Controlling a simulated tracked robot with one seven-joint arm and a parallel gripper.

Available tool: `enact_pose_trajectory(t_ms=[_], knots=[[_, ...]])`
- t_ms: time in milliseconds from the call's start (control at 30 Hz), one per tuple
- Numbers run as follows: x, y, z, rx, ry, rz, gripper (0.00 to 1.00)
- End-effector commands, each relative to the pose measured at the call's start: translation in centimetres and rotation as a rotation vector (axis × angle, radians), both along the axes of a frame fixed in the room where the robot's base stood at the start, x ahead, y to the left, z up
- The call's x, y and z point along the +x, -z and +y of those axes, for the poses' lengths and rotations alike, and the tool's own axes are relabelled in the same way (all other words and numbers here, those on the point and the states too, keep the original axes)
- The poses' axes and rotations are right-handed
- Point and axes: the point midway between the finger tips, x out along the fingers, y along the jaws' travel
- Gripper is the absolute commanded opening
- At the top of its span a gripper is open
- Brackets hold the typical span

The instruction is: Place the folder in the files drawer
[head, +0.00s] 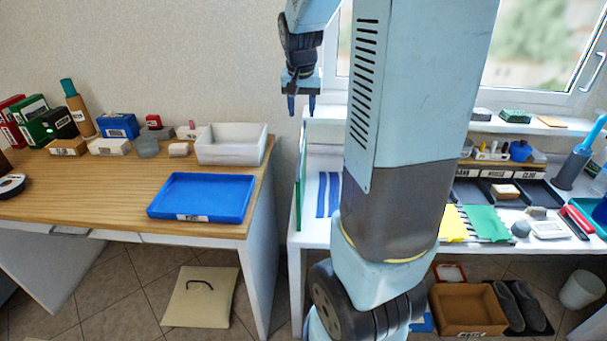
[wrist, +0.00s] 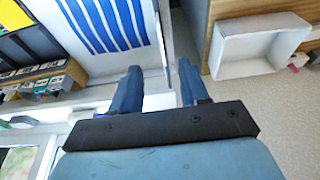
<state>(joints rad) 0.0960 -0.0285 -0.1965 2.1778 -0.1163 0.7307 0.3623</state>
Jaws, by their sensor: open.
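My gripper (head: 301,104) hangs high in front of the wall, between the wooden desk and the white table. Its two blue fingers are apart with nothing between them; they also show in the wrist view (wrist: 159,86). I cannot identify the folder for certain. A flat yellow item (head: 453,223) and a flat green item (head: 486,223) lie on the white table, well to the right of the gripper. Under the wooden desk's top is a drawer front with a handle (head: 70,231); I cannot read any label on it. My arm hides the middle of the white table.
A blue tray (head: 200,196) and a white bin (head: 232,146) stand on the wooden desk. Several boxes line its back. The white table carries dark labelled trays (head: 497,190). A beige square with a handle (head: 201,297) lies on the floor, beside a clear tiled area.

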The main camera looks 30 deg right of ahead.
Motion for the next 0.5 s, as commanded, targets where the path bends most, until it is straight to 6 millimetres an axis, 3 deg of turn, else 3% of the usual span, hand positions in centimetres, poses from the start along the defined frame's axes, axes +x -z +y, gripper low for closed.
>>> enact_pose_trajectory(t_ms=[167, 500], knots=[[0.6, 1.3, -0.7, -0.002, 0.015, 0.008, 0.45], [1.8, 6.7, -1.5, -0.002, 0.015, 0.008, 0.45]])
